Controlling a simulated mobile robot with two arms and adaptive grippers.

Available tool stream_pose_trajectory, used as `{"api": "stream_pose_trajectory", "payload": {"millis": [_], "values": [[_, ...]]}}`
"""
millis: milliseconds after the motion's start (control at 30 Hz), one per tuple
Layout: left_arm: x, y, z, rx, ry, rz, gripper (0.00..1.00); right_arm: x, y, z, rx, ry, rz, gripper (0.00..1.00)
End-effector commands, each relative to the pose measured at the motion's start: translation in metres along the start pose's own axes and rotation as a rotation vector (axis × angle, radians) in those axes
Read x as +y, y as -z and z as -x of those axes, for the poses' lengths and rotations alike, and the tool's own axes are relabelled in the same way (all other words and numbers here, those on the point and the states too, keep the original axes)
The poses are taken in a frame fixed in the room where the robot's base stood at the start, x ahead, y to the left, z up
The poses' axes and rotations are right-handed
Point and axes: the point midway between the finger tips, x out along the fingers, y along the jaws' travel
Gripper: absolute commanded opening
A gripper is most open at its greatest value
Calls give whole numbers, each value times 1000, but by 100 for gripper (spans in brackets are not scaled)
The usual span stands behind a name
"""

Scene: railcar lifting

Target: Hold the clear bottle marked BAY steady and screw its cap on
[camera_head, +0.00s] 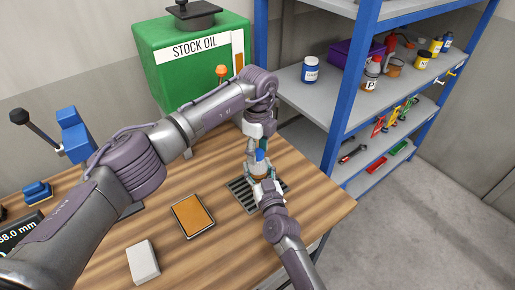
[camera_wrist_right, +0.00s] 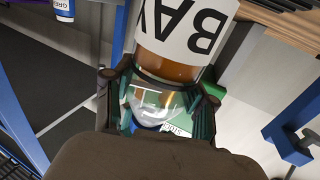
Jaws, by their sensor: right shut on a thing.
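The clear bottle (camera_head: 258,170) stands over a dark grate on the bench, amber liquid inside. My right gripper (camera_head: 265,184) is shut around it. In the right wrist view the bottle (camera_wrist_right: 175,68) appears upside down, with its BAY label and its clear shoulder between the fingers of my right gripper (camera_wrist_right: 158,100). A blue cap (camera_head: 260,155) shows at the bottle's top in the head view; whether it is seated or threaded I cannot tell. My left gripper (camera_head: 254,143) points down right above the cap; its fingertips are too small to judge.
The grate (camera_head: 241,194) lies under the bottle. An orange-topped pad (camera_head: 192,215) and a white block (camera_head: 142,261) lie on the bench. A green STOCK OIL tank (camera_head: 185,75) stands behind. A blue-framed shelf (camera_head: 345,115) with jars and tools stands to the right.

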Motion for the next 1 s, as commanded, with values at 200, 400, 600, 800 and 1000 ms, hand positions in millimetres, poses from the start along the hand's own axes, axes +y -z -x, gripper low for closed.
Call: {"api": "stream_pose_trajectory", "payload": {"millis": [200,400,600,800,1000], "values": [[0,0,0,0,0,0,11,0,0,0,0,0,0,0],[0,0,0,0,0,-17,0,0,0,0,0,0,0,0],[0,0,1,-3,-1,-306,0,0,0,0,0,0,0,0],[0,0,0,-2,-2,-754,0,0,0,0,0,0,0,0],[0,0,0,-2,-3,-1198,0,0,0,0,0,-1,0,0]]}}
